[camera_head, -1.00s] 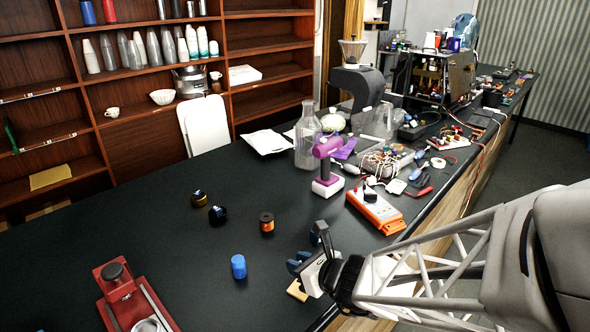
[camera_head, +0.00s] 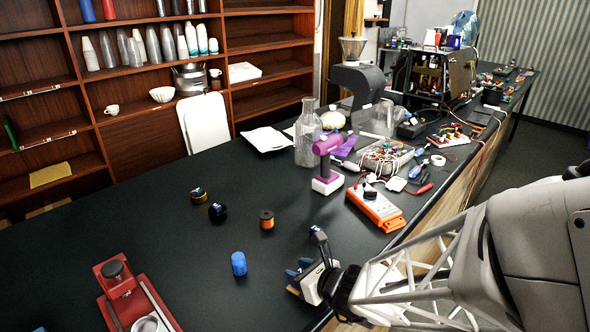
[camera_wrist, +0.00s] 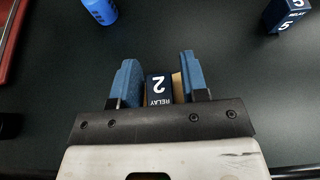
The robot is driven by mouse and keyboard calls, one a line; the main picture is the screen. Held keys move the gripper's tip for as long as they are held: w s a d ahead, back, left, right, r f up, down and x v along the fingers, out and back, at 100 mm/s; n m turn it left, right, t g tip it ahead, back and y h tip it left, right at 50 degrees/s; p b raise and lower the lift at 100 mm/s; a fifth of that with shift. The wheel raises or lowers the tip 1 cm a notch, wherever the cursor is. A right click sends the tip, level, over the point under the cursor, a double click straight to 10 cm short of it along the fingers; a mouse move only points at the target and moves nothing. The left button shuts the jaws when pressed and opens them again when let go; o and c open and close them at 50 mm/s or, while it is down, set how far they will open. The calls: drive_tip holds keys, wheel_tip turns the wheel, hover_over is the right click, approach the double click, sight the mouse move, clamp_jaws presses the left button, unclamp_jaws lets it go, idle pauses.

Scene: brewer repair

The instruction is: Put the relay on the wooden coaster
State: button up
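In the wrist view, a dark relay marked "RELAY 2" (camera_wrist: 159,89) stands between the two blue fingers of my gripper (camera_wrist: 158,72). A tan strip of what looks like the wooden coaster (camera_wrist: 177,88) shows beside the relay, partly hidden by the fingers. The fingers look spread, with a gap visible on the relay's right side. In the head view my gripper (camera_head: 298,274) is low over the black bench near its front edge. Only a small tan bit (camera_head: 293,290) shows below it, and the relay is hidden there.
Another relay marked "5" (camera_wrist: 290,14) stands at the upper right of the wrist view. A blue cylinder (camera_head: 238,264) stands left of my gripper, with a red device (camera_head: 125,288) farther left. An orange power strip (camera_head: 376,207) lies behind.

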drive_tip(key=shift+o, duration=0.4)
drive_tip(key=shift+r, duration=0.1)
drive_tip(key=shift+d+r, duration=0.1)
drive_tip(key=v, duration=1.2)
idle(0.4)
drive_tip(key=shift+r, duration=0.1)
idle(0.5)
drive_tip(key=s+r+n+g+h, duration=0.2)
drive_tip(key=s+r+n+g, duration=0.45)
drive_tip(key=n, duration=0.95)
drive_tip(key=s+d+r+n+h, duration=0.2)
drive_tip(key=d+r+n+h, duration=0.4)
drive_tip(key=d+n, duration=0.3)
drive_tip(key=shift+s+r+n+h, duration=0.2)
drive_tip(key=shift+s+n+h, duration=0.1)
drive_tip(key=shift+n+h, duration=0.6)
